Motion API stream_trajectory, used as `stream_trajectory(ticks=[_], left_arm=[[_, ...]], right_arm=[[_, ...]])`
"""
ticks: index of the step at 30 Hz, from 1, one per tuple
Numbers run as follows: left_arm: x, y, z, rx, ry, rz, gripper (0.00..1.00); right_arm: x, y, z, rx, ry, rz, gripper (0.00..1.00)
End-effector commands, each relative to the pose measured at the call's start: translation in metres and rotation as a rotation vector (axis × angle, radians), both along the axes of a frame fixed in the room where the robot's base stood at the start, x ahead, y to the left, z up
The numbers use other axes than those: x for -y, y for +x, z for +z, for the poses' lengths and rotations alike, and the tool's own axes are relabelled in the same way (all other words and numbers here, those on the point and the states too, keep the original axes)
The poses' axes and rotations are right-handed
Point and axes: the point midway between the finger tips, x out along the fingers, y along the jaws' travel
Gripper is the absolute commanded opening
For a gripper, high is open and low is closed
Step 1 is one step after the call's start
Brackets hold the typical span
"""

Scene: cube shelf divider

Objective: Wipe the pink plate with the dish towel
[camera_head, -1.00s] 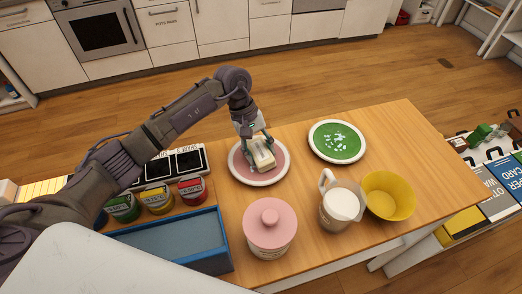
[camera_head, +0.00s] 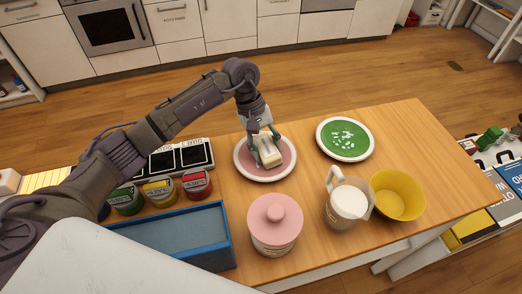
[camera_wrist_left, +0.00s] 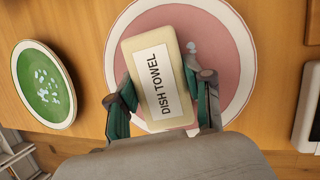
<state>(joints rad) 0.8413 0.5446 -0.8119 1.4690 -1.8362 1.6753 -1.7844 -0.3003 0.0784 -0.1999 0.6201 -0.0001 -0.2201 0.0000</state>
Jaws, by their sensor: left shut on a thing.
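The pink plate (camera_head: 249,170) has a white rim and lies on the wooden counter. My left gripper (camera_head: 267,157) is over the plate, shut on the dish towel (camera_wrist_left: 158,70), a cream block with a white label. The towel is over the pink surface, and I cannot tell whether it touches it. The towel hides part of the plate. My right gripper is not in view.
A green plate (camera_head: 345,139) with pale bits lies to the right. A pink lidded jar (camera_head: 274,222), a measuring jug (camera_head: 348,205) and a yellow bowl (camera_head: 398,196) stand in front. A blue tray (camera_head: 170,238) and several small cans (camera_head: 160,192) are at left.

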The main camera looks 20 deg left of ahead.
Motion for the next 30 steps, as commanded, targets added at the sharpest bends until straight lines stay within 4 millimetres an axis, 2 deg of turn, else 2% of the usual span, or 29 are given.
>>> stream_trajectory(ticks=[11, 21, 30], left_arm=[[0.001, 0.001, -0.001, 0.001, 0.0, 0.001, 0.0], [-0.014, -0.011, 0.001, 0.002, 0.001, 0.002, 0.0], [-0.015, -0.013, 0.002, 0.001, 0.0, 0.001, 0.0]], right_arm=[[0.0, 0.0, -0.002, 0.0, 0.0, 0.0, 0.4], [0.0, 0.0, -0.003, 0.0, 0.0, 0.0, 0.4], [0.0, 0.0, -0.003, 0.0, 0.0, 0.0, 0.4]])
